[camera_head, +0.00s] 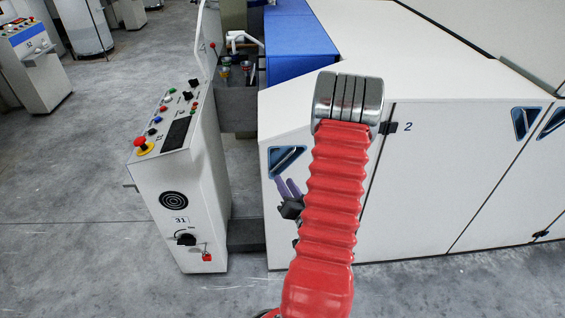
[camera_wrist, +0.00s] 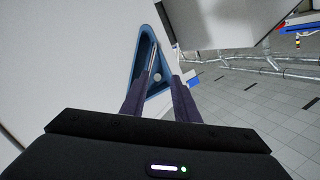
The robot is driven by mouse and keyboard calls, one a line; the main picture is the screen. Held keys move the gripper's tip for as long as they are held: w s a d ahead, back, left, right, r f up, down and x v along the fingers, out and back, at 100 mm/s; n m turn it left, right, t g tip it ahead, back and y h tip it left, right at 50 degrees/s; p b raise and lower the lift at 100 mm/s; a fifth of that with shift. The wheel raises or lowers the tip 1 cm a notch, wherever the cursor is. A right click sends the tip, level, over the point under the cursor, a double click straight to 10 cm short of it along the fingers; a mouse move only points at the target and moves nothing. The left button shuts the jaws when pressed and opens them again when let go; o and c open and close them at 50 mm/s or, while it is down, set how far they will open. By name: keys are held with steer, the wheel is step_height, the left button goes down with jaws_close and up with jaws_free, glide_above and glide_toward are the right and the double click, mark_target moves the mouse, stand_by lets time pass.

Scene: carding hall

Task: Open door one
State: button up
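The leftmost white door (camera_head: 330,215) of the machine looks shut. Its number is not visible, and my arm covers part of it. A blue triangular recess (camera_head: 287,160) is set near its upper left corner. The recess also shows in the wrist view (camera_wrist: 146,48), with a thin metallic bar and a small round grey part inside. My gripper (camera_head: 287,184) is at the recess's lower edge. In the wrist view its two dark fingers (camera_wrist: 163,77) are apart, one on each side of the lower recess. No grip on the handle is visible; contact cannot be told.
The door marked 2 (camera_head: 430,180) stands to the right, with its own blue recess (camera_head: 525,122). A white control console (camera_head: 182,195) with buttons and a red emergency stop (camera_head: 141,142) stands close on the left. Grey floor (camera_head: 80,220) is free further left and in front.

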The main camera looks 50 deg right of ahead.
mark_target(282, 163)
steer(key=s, duration=0.1)
steer(key=s+m, duration=0.1)
steer(key=s+h, duration=0.1)
steer(key=shift+s+d+f+m, duration=0.15)
steer(key=shift+d+f+m, duration=0.1)
steer(key=shift+f+m, duration=0.15)
steer(key=x, duration=1.4)
steer(key=shift+r, duration=0.3)
steer(key=shift+c, duration=0.7)
jaws_close()
